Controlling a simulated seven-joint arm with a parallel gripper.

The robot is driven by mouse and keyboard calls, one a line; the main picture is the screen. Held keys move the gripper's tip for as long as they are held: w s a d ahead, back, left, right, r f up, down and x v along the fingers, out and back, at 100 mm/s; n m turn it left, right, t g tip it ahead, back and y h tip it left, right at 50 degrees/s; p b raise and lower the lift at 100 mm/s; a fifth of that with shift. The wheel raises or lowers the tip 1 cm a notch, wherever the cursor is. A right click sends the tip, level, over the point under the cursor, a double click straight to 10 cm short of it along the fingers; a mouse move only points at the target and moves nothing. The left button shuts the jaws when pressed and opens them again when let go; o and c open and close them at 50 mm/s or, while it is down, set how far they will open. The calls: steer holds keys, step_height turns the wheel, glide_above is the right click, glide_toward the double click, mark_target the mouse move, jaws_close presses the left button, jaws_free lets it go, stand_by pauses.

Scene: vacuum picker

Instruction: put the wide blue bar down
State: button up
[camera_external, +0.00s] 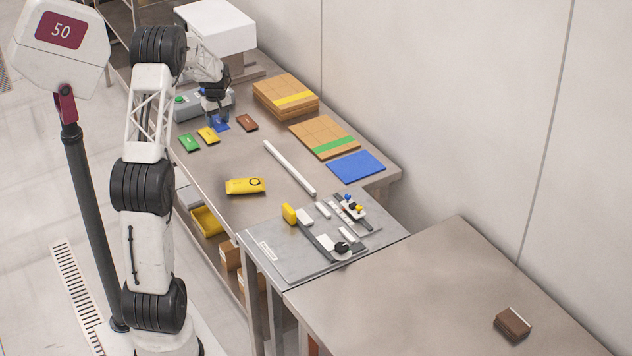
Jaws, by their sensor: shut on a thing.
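The wide blue bar (223,125) is at my gripper (217,118), toward the far end of the long table. My gripper points down and is shut on the bar, hiding part of it. The bar is close to the tabletop; I cannot tell whether it touches it. It sits between a yellow packet (207,135) and a brown packet (247,122), with a green packet (189,143) farther left.
A grey box with a green button (186,107) stands just behind. Stacked brown boards (285,97), a flat board (325,138) and a blue mat (356,167) lie to the right. A yellow pouch (245,186) and white bar (290,168) lie nearer. Some tabletop between is clear.

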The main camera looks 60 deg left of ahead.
steer(key=w+d+m, duration=0.3)
steer(key=w+d, duration=0.6)
steer(key=d, duration=0.5)
steer(key=w+d+m, duration=0.3)
steer(key=w+d, duration=0.6)
steer(key=d, duration=0.6)
steer(key=w+d+m, duration=0.3)
steer(key=w+d, duration=0.5)
steer(key=d, duration=0.6)
steer(key=w+d+m, duration=0.2)
steer(key=d+m, duration=0.3)
steer(key=d, duration=2.2)
steer(key=s+d+f+m, duration=0.1)
steer(key=d, duration=0.6)
steer(key=s+d+f+m, duration=0.1)
steer(key=s+d, duration=0.1)
steer(key=d, duration=0.5)
steer(key=s+d+f+m, duration=0.1)
steer(key=s+d+f, duration=0.1)
steer(key=d, duration=0.5)
steer(key=shift+s+d+f+m, duration=0.1)
steer(key=shift+s+d+m, duration=0.1)
steer(key=shift+m, duration=0.2)
steer(key=shift+f, duration=0.7)
